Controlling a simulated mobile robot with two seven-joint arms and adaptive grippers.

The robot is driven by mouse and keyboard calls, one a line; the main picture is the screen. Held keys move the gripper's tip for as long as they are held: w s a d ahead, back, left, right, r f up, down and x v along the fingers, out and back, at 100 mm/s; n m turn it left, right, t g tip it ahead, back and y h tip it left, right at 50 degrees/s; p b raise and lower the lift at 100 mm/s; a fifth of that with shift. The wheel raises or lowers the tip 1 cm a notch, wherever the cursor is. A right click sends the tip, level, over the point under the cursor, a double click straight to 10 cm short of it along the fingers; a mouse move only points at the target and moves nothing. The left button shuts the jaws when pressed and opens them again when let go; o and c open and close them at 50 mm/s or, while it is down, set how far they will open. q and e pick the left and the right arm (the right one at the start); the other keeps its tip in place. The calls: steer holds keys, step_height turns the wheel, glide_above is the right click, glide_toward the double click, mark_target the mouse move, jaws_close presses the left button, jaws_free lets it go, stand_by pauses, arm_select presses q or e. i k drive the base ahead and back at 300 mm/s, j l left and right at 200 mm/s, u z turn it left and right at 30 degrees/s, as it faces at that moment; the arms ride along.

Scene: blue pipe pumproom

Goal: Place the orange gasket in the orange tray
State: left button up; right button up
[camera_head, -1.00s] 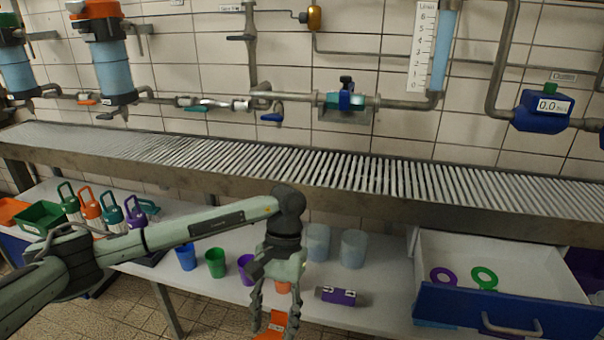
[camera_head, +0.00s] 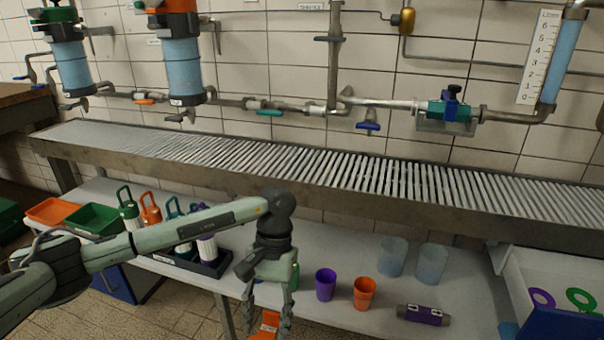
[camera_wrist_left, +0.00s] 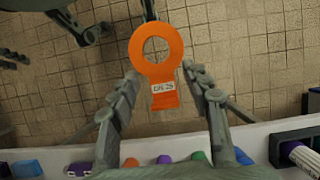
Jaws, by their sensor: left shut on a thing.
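The orange gasket (camera_head: 268,325) is a flat ring with a labelled tab. It shows whole in the left wrist view (camera_wrist_left: 163,72), with the ring pointing away from the wrist. My left gripper (camera_head: 266,312) is shut on its tab and holds it in the air in front of the table's front edge, over the tiled floor. The orange tray (camera_head: 53,211) stands at the far left end of the table, well to the left of the gripper and apart from the gasket. My right gripper is not in view.
A green tray (camera_head: 94,219) stands just right of the orange tray. Several handled bottles (camera_head: 150,208) stand beside it, some in a dark holder (camera_head: 212,262). Purple (camera_head: 326,285) and orange (camera_head: 364,293) cups stand right of the gripper. A slatted metal shelf (camera_head: 300,170) runs above the table.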

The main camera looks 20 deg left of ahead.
mark_target(64, 213)
steer(key=j+u, duration=0.1)
steer(key=j, duration=0.4)
steer(key=i+j+u, duration=0.1)
steer(key=j, duration=0.4)
steer(key=i+j, duration=0.15)
steer(key=j, duration=0.3)
steer(key=i+j+u, duration=0.15)
steer(key=j, duration=0.35)
steer(key=i+j, duration=0.15)
steer(key=j, duration=0.15)
steer(key=i+j+u, duration=0.1)
steer(key=j, duration=0.2)
steer(key=i+j, duration=0.2)
steer(key=j, duration=0.1)
